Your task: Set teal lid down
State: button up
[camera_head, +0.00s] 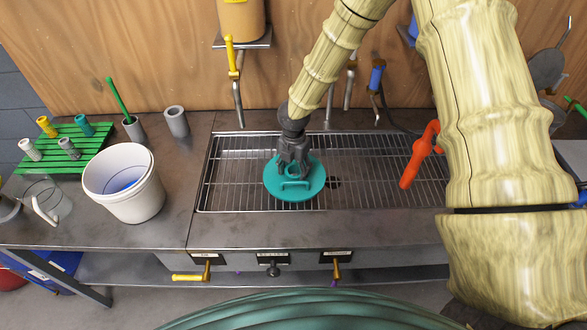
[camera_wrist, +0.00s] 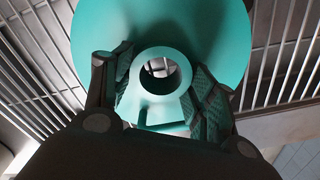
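The teal lid (camera_head: 312,190) is a round disc with a raised collar and a bar handle, lying roughly level over the wire grating of the sink. My gripper (camera_head: 293,170) is directly above it, fingers pointing down at the collar. In the wrist view the lid (camera_wrist: 215,45) fills the upper middle. My gripper's fingers (camera_wrist: 165,95) sit on both sides of the collar and appear closed on it. Grating shows through the collar's hole. I cannot tell whether the lid rests on the grating or hangs just above it.
A white bucket (camera_head: 135,195) stands on the left counter, near grey cups (camera_head: 176,121) and a green slatted rack (camera_head: 90,155). A red-orange handle (camera_head: 417,160) hangs over the grating's right side. Taps (camera_head: 237,90) hang behind.

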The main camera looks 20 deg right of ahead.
jog(key=shift+o, duration=1)
jog(key=shift+r, duration=0.15)
notch_tip(320, 180, up, 12)
jog(key=b, duration=0.3)
